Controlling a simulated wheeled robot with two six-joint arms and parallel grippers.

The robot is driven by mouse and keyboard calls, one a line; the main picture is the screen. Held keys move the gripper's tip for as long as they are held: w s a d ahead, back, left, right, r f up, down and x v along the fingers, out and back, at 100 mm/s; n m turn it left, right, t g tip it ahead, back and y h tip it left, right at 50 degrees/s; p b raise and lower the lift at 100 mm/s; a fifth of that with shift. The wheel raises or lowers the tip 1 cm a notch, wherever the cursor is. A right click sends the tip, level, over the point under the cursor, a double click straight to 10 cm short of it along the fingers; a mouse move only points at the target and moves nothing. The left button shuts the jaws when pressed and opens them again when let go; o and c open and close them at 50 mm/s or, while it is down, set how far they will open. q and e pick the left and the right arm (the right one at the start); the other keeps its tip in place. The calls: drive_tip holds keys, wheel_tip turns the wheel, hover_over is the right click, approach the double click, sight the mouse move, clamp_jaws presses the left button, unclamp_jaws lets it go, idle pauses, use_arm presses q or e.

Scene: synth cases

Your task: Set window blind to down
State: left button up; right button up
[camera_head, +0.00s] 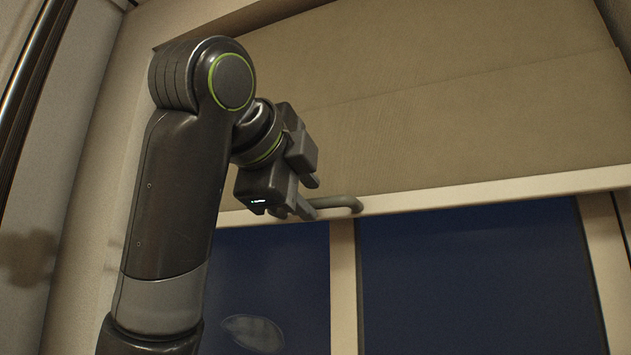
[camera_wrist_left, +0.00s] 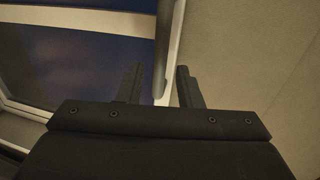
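The window blind (camera_head: 460,105) is a beige panel covering the upper part of the window, with a cream rail (camera_head: 480,192) along its lower edge. My right gripper is in neither view.
Dark window panes (camera_head: 465,275) with a pale upright bar (camera_head: 343,285) between them lie below the blind. The window frame (camera_head: 105,190) and wall are at the left, behind my arm. The space in front of the right pane is clear.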

sight(313, 202)
use_arm(q)
drive_tip(key=shift+p+x, duration=0.8)
drive_tip(key=shift+x, duration=1.25)
drive_tip(key=shift+s, duration=0.1)
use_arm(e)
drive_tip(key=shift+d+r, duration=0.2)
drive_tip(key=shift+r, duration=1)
use_arm(q)
drive_tip(key=shift+s, duration=0.1)
drive_tip(key=shift+c, duration=0.6)
clamp_jaws()
